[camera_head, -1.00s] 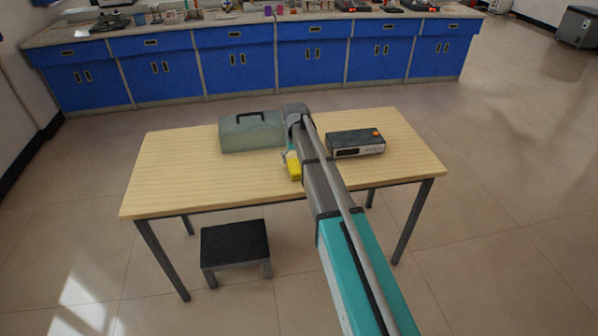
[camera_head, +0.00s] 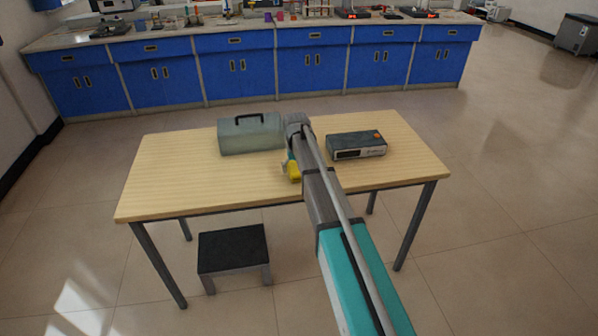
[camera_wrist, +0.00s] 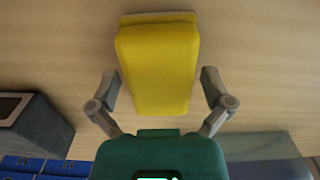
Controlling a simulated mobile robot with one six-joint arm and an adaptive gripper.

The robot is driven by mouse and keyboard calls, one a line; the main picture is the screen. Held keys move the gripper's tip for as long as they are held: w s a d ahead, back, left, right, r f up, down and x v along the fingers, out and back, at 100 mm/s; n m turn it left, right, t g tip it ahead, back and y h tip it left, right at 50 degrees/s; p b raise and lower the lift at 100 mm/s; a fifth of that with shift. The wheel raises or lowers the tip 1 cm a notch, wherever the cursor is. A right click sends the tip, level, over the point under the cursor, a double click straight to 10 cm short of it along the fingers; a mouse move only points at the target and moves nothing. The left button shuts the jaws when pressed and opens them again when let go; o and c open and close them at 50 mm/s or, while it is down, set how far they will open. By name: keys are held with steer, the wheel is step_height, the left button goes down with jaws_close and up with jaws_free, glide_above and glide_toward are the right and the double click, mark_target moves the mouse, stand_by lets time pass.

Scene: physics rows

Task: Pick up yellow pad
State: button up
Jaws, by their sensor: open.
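The yellow pad (camera_wrist: 158,65) is a thick, block-like piece with a pale layer along one end. It fills the upper middle of the wrist view. My gripper (camera_wrist: 161,82) is open, with one grey finger on each side of the pad and a gap visible at both sides. In the head view the pad (camera_head: 293,173) shows on the wooden table (camera_head: 180,180), partly hidden behind my arm. The fingers are hidden in the head view. I cannot tell how far the fingertips are above the table.
A grey-green toolbox (camera_head: 250,138) with a black handle stands left of my arm. A dark device (camera_head: 357,145) with an orange knob stands to the right. The table's left part is clear. A black stool (camera_head: 233,250) is below, and blue cabinets (camera_head: 235,70) line the back.

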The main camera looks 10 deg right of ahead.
mark_target(296, 167)
steer(key=c, duration=1)
steer(key=shift+r, duration=0.15)
step_height(296, 167, up, 3)
steer(key=p, duration=0.3)
steer(key=s+r+p, duration=0.9)
steer(key=s+p, duration=0.1)
steer(key=s, duration=0.4)
steer(key=shift+a+r, duration=0.35)
steer(key=shift+r, duration=0.05)
